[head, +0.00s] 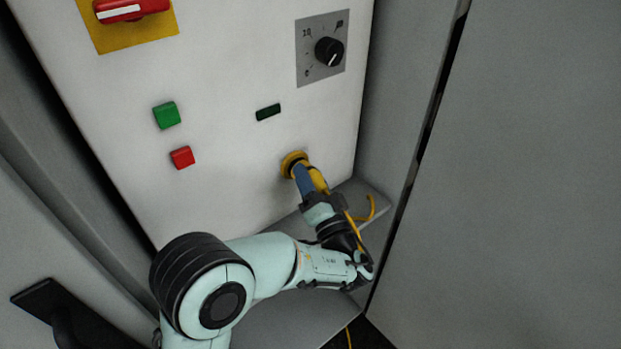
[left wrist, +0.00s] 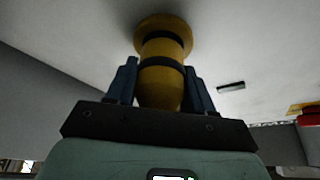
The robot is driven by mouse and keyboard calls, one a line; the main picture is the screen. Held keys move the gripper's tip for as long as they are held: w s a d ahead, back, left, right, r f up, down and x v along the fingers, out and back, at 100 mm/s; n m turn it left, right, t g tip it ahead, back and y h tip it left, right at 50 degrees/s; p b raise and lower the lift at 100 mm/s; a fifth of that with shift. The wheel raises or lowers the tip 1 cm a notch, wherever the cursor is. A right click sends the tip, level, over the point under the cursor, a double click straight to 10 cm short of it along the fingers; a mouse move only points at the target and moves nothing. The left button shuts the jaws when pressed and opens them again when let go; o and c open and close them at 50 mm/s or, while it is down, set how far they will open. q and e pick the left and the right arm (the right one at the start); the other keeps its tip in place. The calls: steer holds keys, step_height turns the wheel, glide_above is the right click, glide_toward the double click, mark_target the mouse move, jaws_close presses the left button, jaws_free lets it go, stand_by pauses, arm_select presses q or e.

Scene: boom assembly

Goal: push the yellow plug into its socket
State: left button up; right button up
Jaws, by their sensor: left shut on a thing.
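The yellow plug (left wrist: 161,84) is between the two blue fingers of my left gripper (left wrist: 161,82) in the left wrist view. In the head view the plug (head: 319,180) shows beside the blue finger of my left gripper (head: 307,181). The gripper is shut on the plug. The plug's front end is at the round yellow socket (left wrist: 163,27) on the white panel, in line with it. The socket also shows in the head view (head: 291,160). I cannot tell how deep the plug sits in it. My right gripper is not in view.
The white panel (head: 235,75) carries a green button (head: 167,115), a red button (head: 182,157), a dark display (head: 268,112), a black dial (head: 329,51) and a red switch (head: 131,8). A yellow cable (head: 370,208) curls over a grey ledge. A grey wall (head: 520,180) stands at the right.

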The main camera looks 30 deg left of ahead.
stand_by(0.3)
arm_select(q)
steer(key=shift+b, duration=0.45)
stand_by(0.7)
steer(key=shift+b, duration=0.4)
steer(key=shift+w+a, duration=0.2)
steer(key=shift+a, duration=0.25)
steer(key=o, duration=1.4)
